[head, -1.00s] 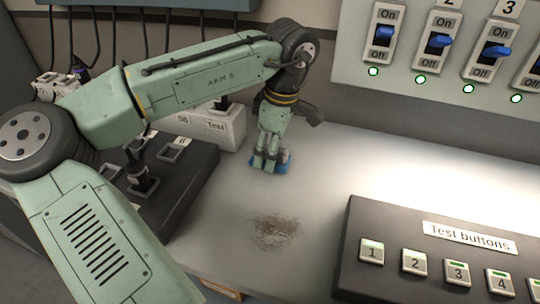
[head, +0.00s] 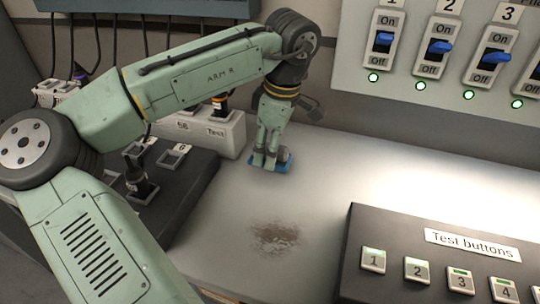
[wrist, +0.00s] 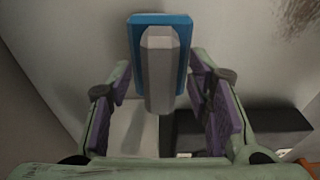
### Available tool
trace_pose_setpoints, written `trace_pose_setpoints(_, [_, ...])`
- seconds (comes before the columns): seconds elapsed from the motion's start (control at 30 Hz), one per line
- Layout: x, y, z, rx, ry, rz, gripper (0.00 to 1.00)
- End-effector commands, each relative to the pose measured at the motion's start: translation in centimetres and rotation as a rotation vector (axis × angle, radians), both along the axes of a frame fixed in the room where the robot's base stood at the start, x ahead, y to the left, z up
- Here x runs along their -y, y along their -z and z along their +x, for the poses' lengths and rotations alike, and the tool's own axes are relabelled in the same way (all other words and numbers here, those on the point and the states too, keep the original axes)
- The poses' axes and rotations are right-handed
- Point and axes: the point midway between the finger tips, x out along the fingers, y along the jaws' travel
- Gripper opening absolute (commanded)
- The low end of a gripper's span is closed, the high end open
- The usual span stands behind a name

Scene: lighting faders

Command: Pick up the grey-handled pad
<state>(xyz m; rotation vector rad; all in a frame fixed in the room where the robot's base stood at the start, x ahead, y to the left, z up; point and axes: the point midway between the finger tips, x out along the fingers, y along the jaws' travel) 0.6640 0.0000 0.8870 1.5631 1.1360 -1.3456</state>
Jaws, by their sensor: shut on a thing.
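The grey-handled pad (head: 284,164) has a blue base and a grey handle. It is at my gripper's fingertips over the grey worktop in the head view. In the wrist view the pad (wrist: 160,60) is at top centre, its handle pointing towards the camera. My gripper (head: 268,160) points down and is shut on the pad; in the wrist view its purple-lined fingers (wrist: 165,95) flank the handle. The fingers hide part of the pad in the head view. I cannot tell whether its base touches the worktop.
A brown dirty patch (head: 275,238) lies on the worktop (head: 330,180) in front of the gripper. A dark test-button box (head: 390,290) stands at lower right, a switch panel (head: 410,70) at the back. A power strip (head: 190,128) and dark fader box (head: 190,190) are at left.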

Motion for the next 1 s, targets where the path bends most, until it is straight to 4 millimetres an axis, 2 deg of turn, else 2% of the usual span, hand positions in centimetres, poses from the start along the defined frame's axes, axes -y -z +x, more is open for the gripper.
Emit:
trace_pose_setpoints(0.07, [0.1,-1.1,0.0,0.003,0.0,-0.002,0.18])
trace_pose_setpoints(0.5, [4.8,-1.8,-10.2,0.003,0.006,0.003,0.18])
trace_pose_setpoints(0.6, [5.7,-2.1,-12.0,0.002,0.004,0.002,0.18])
trace_pose_setpoints(0.8, [6.7,-2.4,-14.0,0.002,0.001,0.0,0.18])
trace_pose_setpoints(1.0, [6.9,-2.5,-14.5,0.001,-0.001,0.001,0.18])
